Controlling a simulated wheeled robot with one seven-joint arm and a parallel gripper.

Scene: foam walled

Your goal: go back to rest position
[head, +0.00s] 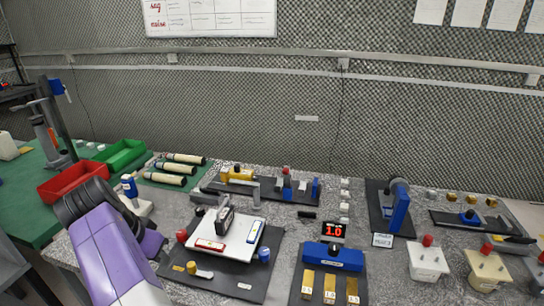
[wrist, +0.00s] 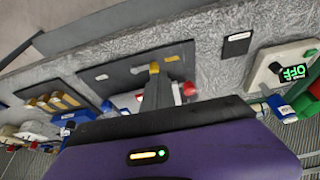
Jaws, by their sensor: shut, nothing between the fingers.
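My gripper (wrist: 155,84) shows in the wrist view as a narrow grey shape beyond the dark edge of my purple hand. Its fingers are together and hold nothing. A dark mat (wrist: 118,73) lies beyond it, with a small yellow piece near the fingertips and a red knob (wrist: 189,89) to their right. In the head view my purple and white arm fills the lower left; I cannot make out the fingers there.
The bench holds a dark mat (head: 225,288) with a white plate, a blue block (head: 333,257) by a red 1.0 display (head: 333,232), and white containers (head: 427,262) at right. Red (head: 72,186) and green (head: 122,156) bins stand at left. The wrist view shows an OFF display (wrist: 294,73).

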